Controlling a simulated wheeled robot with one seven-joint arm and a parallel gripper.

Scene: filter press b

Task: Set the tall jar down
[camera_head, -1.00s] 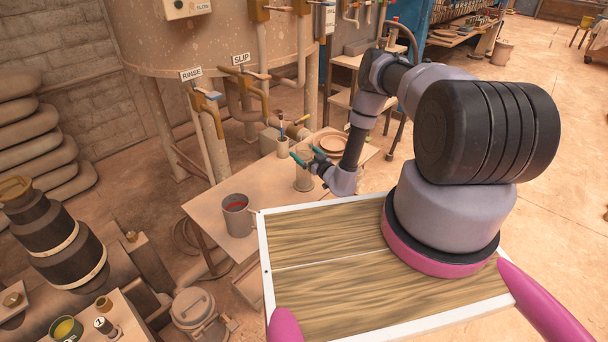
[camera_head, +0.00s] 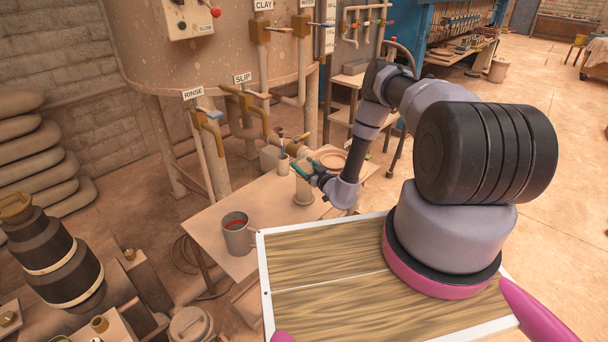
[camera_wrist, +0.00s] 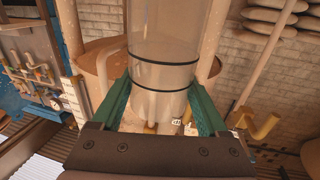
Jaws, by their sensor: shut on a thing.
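The tall jar is a clear, glassy cylinder with two dark bands in the wrist view (camera_wrist: 165,70). In the head view the jar (camera_head: 303,190) is upright over the far part of the small work table (camera_head: 212,222). My gripper (camera_head: 303,170) has its green fingers closed around the jar's sides. In the wrist view the gripper (camera_wrist: 160,105) has one finger on each side of the jar near its lower band. The jar's base looks at or very near the table top; I cannot tell whether it touches.
A grey mug with red contents (camera_head: 238,238) stands left of the jar. A brush pot (camera_head: 284,163) and round plates (camera_head: 334,160) are close behind and right. Pipes and taps of the big tank (camera_head: 230,70) rise behind the table.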

